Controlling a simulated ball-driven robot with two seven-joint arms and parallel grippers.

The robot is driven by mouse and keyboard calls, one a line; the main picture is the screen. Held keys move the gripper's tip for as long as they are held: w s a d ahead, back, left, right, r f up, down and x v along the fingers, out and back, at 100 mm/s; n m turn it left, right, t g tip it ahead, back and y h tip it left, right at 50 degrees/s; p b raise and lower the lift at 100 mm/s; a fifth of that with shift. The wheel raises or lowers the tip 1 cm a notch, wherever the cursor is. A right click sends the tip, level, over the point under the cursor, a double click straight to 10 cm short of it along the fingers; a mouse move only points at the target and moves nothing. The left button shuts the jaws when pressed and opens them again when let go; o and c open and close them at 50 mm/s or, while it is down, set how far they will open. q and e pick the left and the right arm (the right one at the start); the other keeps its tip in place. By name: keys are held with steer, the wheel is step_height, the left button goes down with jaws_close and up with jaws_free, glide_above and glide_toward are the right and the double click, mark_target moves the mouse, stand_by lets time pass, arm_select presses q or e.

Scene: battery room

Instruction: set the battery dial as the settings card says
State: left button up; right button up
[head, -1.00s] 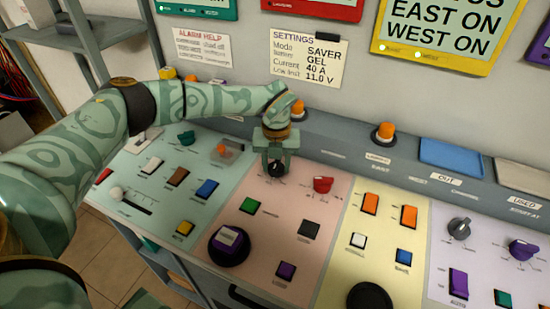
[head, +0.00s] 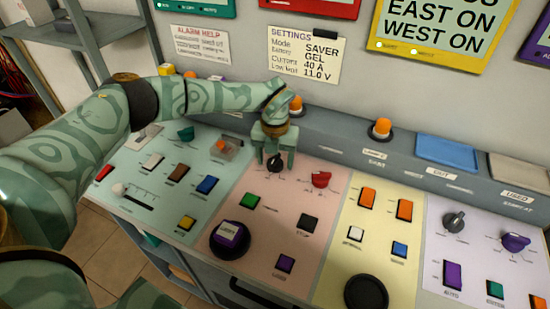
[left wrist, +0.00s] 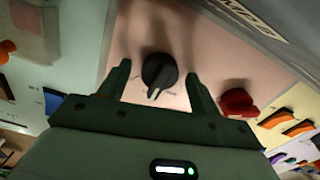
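The settings card (head: 304,53) is on the wall; it reads Mode SAVER, a blurred second line GEL, 40 A and 11.0 V. A black dial (head: 275,164) with a pale pointer is on the pink panel; its label is too small to read. My left gripper (head: 275,166) is over this dial, pointing down. In the left wrist view, its open fingers (left wrist: 160,84) stand on either side of the black dial (left wrist: 158,71), with gaps showing. The pointer aims toward the gripper's palm, slightly left. A red dial (head: 321,179) is just right of it. My right gripper is out of view.
A raised ledge with orange lamps (head: 381,127) runs behind. Two more dials (head: 454,221) are on the lilac panel.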

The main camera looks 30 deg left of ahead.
mark_target(275, 159)
arm_select(q)
step_height(275, 159, up, 16)
steer(key=p, duration=0.3)
steer(key=shift+r, duration=0.15)
steer(key=shift+s, duration=0.1)
stand_by(0.5)
